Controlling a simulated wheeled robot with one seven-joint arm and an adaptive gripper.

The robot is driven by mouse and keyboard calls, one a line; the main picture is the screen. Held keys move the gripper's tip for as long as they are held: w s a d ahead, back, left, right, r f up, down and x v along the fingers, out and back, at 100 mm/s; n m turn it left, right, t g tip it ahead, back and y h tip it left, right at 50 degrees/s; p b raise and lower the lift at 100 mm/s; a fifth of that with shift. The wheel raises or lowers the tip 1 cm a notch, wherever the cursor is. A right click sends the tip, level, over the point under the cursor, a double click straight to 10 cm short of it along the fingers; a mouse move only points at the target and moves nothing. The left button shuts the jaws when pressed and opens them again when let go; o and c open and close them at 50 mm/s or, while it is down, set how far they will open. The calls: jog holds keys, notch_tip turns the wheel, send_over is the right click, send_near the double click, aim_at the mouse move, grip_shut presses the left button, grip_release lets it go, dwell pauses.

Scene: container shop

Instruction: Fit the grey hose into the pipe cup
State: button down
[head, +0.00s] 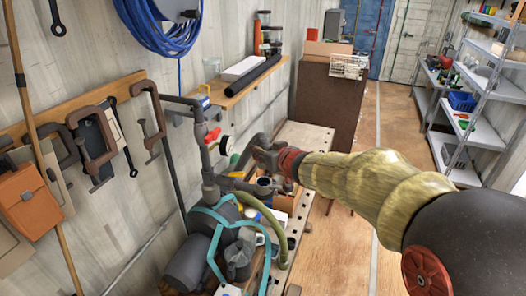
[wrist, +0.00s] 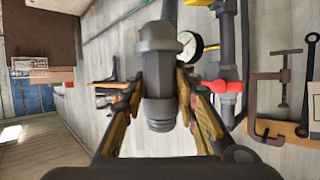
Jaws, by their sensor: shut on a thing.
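The grey hose (wrist: 160,45) runs between my fingers in the wrist view, with a thick collar and a ribbed dark end. My gripper (wrist: 159,90) is shut around it, one finger on each side. In the head view my gripper (head: 264,157) is above the bench beside the upright pipework, and the grey hose (head: 250,146) curves beside it, partly hidden by the gripper. A dark round cup-like opening (head: 264,184) shows just below the gripper; I cannot tell for certain that it is the pipe cup. The hose end and this opening appear apart.
The pump (head: 190,262) and pipework with a red valve (head: 212,135) and gauge (head: 226,145) stand close on the left. A green hose (head: 278,235) and teal tubing (head: 214,240) loop below. Clamps (head: 92,145) hang on the wall. The floor (head: 400,130) at right is open.

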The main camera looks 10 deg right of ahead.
jog(key=shift+f+b, duration=2.3)
jog(key=shift+f, duration=0.55)
jog(key=shift+r+p, duration=0.1)
jog(key=shift+p, duration=0.2)
jog(key=shift+f+b, duration=0.75)
jog(key=shift+f, duration=0.7)
dwell(0.8)
jog(key=c, duration=1.3)
grip_release()
jog(key=shift+f, duration=0.1)
jog(key=shift+s, duration=0.1)
jog(key=v, duration=1.2)
